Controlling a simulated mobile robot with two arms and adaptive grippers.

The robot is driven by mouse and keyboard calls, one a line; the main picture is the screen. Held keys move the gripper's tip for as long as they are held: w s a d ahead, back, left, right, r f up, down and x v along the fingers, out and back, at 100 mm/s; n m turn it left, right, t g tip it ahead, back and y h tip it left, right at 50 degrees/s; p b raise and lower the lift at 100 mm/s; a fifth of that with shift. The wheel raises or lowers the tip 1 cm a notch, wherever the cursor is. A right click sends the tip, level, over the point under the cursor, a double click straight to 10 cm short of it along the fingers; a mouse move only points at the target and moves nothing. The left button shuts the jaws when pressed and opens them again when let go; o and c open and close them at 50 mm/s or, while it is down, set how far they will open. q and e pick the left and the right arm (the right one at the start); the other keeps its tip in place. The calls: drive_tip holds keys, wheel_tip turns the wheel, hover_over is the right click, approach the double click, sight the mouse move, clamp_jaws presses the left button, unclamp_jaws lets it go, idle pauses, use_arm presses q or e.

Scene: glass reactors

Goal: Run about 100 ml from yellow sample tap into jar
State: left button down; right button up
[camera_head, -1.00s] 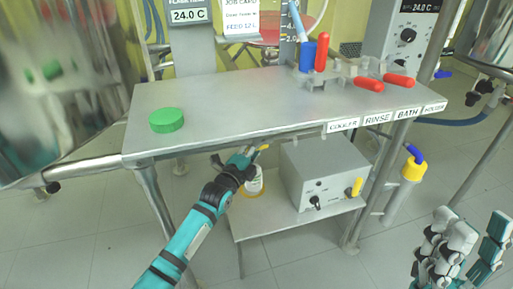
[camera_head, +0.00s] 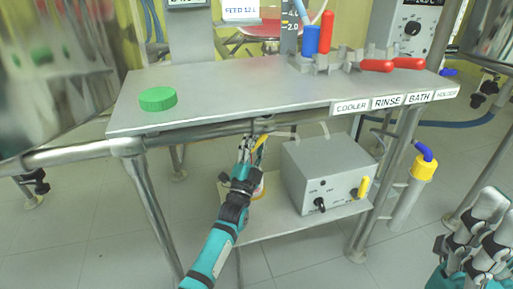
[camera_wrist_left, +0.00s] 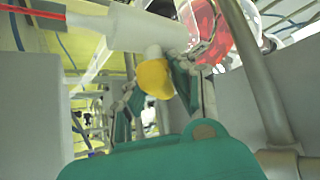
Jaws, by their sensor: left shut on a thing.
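The yellow sample tap handle (camera_head: 262,142) is under the front edge of the steel table. In the left wrist view the yellow handle (camera_wrist_left: 155,78) sits between the fingers, below a white tap body (camera_wrist_left: 150,27). My left gripper (camera_head: 252,150) is shut on this handle. The jar (camera_head: 260,186) stands on the lower shelf below the tap, mostly hidden behind my left gripper and wrist. Its fill level cannot be read. A green lid (camera_head: 158,98) lies on the table top at left. My right gripper (camera_head: 484,225) is open and empty at the lower right, partly cut off.
A grey control box (camera_head: 325,178) with a yellow-handled switch stands on the lower shelf (camera_head: 290,222), right of the jar. Red-handled valves (camera_head: 378,65) and a blue holder (camera_head: 310,40) are at the table's back right. A yellow-topped cylinder (camera_head: 422,168) hangs at right.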

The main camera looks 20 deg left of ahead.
use_arm(q)
drive_tip(key=shift+f+n, duration=0.15)
drive_tip(key=shift+n, duration=0.25)
drive_tip(key=c, duration=1.2)
unclamp_jaws()
drive_tip(key=shift+o, duration=0.2)
drive_tip(key=v, duration=1.2)
drive_tip(key=shift+w+d+f, duration=0.1)
drive_tip(key=shift+d, duration=0.05)
